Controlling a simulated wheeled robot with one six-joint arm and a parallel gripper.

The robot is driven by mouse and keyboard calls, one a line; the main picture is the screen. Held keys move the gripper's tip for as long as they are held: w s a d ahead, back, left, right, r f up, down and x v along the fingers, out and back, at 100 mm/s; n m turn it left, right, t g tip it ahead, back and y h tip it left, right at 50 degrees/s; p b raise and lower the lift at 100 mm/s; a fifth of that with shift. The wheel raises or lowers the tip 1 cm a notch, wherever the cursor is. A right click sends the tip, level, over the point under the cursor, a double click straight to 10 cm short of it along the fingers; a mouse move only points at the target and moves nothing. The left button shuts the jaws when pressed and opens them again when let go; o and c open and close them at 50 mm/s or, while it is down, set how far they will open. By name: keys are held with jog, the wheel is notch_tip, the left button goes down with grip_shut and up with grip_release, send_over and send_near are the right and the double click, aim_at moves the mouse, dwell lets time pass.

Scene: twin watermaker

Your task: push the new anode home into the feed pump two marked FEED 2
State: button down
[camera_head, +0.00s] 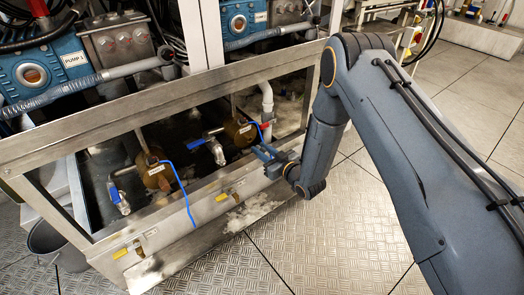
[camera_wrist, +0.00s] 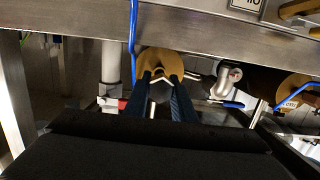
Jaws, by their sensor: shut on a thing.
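The right-hand bronze feed pump (camera_head: 238,133) sits inside the open steel frame, with a small white label too small to read. Its round bronze face (camera_wrist: 160,62) is straight ahead in the wrist view, which looks upside down. My gripper (camera_head: 265,153) is right in front of this pump, and its two dark blue fingers (camera_wrist: 162,88) point at the middle of the face. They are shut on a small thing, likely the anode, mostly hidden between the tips. I cannot tell how far it is in the pump.
A second bronze pump (camera_head: 155,172) stands to the left, with a blue cable. A blue-handled valve (camera_head: 213,148) lies between the pumps. A white pipe (camera_head: 267,105) runs close by on the right. The steel front rail (camera_head: 200,205) edges the opening. A bucket (camera_head: 60,245) stands at left.

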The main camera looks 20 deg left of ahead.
aim_at(251, 141)
jog(key=shift+r+b+x, duration=0.1)
jog(key=shift+b+x, duration=0.2)
jog(key=shift+x, duration=0.5)
jog(key=shift+r+b+x, duration=0.15)
jog(key=shift+b+x, duration=0.1)
jog(key=shift+x, duration=0.55)
jog(key=shift+r+b+x, duration=0.15)
jog(key=shift+b+x, duration=0.15)
jog(key=shift+x, duration=0.65)
jog(key=shift+r+b+x, duration=0.15)
jog(key=shift+b+x, duration=0.1)
jog(key=shift+x, duration=0.7)
dwell(1.1)
jog(key=c, duration=1.4)
grip_release()
jog(key=shift+s, duration=0.1)
jog(key=shift+s+d, duration=0.2)
jog(key=shift+s, duration=0.05)
jog(key=p+v, duration=0.2)
jog(key=v, duration=0.5)
jog(key=shift+w+d, duration=0.15)
